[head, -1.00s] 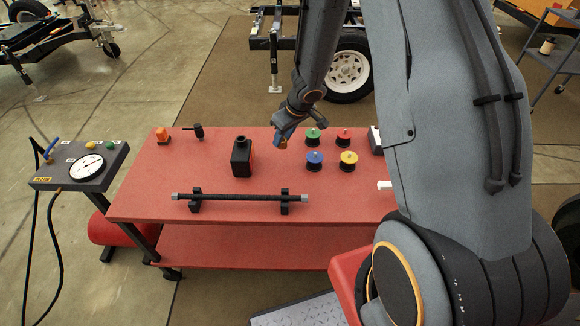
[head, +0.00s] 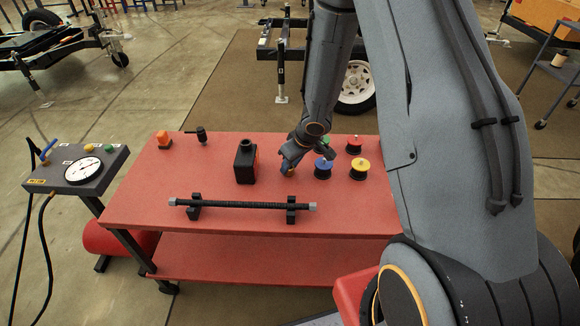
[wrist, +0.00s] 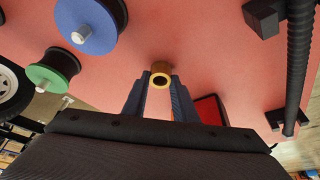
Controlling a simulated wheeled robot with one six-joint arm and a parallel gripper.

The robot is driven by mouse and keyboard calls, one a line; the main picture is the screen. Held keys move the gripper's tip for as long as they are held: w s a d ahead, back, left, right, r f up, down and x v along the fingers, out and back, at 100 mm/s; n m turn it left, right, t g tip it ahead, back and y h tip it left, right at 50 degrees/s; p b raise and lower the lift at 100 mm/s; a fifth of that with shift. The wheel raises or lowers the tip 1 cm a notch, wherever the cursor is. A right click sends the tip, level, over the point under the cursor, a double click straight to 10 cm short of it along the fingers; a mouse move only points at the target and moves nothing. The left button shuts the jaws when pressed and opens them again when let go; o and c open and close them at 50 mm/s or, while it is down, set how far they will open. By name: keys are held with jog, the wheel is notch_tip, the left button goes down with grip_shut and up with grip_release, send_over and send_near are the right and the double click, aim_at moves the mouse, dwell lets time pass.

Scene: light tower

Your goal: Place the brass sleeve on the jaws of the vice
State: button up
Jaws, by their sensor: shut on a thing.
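The brass sleeve (wrist: 160,76) is a short ring with an open bore, held between the two blue fingertips of my gripper (wrist: 160,82) in the wrist view. In the head view my gripper (head: 287,168) is over the red table, between the black can and the blue spool. The sleeve shows there only as a small orange-yellow spot (head: 291,172) at the fingertips. I cannot tell how far it is above the table top. I cannot make out a vice with jaws for certain in either view; my arm hides the table's right end.
On the red table (head: 140,205) stand a black can (head: 245,163), a blue spool (head: 323,169), a yellow spool (head: 359,169) and a red spool (head: 354,145). A black bar (head: 245,205) lies on two supports along the front. A gauge panel (head: 83,168) stands at left.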

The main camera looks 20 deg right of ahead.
jog(key=shift+f, duration=0.1)
jog(key=o, duration=1.1)
jog(key=shift+c, duration=0.2)
